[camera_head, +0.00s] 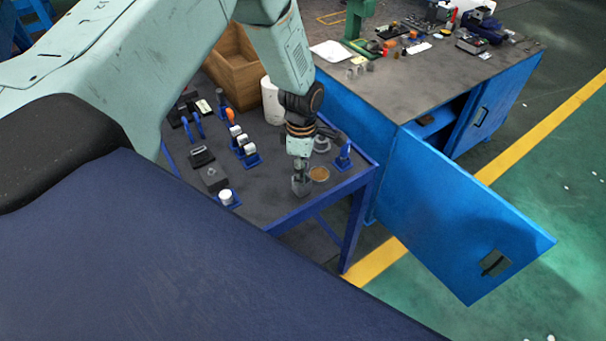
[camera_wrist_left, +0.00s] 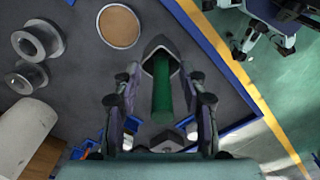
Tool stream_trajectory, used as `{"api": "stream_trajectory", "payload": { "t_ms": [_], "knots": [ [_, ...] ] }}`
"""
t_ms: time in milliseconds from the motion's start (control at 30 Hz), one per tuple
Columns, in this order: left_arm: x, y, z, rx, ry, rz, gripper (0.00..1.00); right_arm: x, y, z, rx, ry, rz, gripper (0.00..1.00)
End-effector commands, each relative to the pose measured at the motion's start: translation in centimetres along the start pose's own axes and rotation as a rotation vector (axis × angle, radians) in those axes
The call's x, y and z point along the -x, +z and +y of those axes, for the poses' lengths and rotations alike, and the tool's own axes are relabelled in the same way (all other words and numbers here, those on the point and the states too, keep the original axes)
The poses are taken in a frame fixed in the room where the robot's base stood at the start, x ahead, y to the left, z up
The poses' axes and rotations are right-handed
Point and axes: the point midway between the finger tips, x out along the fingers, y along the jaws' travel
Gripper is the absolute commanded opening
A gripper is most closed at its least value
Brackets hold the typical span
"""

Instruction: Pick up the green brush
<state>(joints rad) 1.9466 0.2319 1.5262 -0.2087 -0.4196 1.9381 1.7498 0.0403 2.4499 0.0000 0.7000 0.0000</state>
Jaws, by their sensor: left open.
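The green brush (camera_wrist_left: 162,92) shows in the left wrist view as a green handle seen nearly end-on, standing in a grey holder-like piece (camera_wrist_left: 160,48) close to the blue table edge. My left gripper (camera_wrist_left: 160,82) is open, with one finger on each side of the green handle; I cannot tell whether either finger touches it. In the head view my left gripper (camera_head: 301,180) points down at the front right part of the small table, and the brush is mostly hidden there. My right gripper is in neither view.
Next to the gripper are a round tan-topped disc (camera_head: 319,174), metal rings (camera_wrist_left: 38,40) and a blue tool stand (camera_head: 343,157). A white cylinder (camera_head: 272,102) and wooden box (camera_head: 232,66) stand behind. A blue workbench door (camera_head: 450,215) hangs open at right.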

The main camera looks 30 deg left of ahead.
Motion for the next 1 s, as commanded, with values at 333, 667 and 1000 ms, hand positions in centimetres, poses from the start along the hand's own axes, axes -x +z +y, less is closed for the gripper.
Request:
{"api": "stream_trajectory", "payload": {
  "t_ms": [333, 667, 1000],
  "knots": [
    [0.01, 0.04, 0.03, 0.001, 0.001, 0.0, 0.31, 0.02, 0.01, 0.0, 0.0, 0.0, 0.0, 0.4],
    [-0.01, 0.2, 0.17, 0.001, 0.0, 0.0, 0.03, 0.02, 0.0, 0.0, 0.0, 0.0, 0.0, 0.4],
    [0.15, 0.26, 0.22, 0.0, 0.0, 0.0, 0.0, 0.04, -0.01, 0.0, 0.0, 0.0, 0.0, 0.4]
  ]
}}
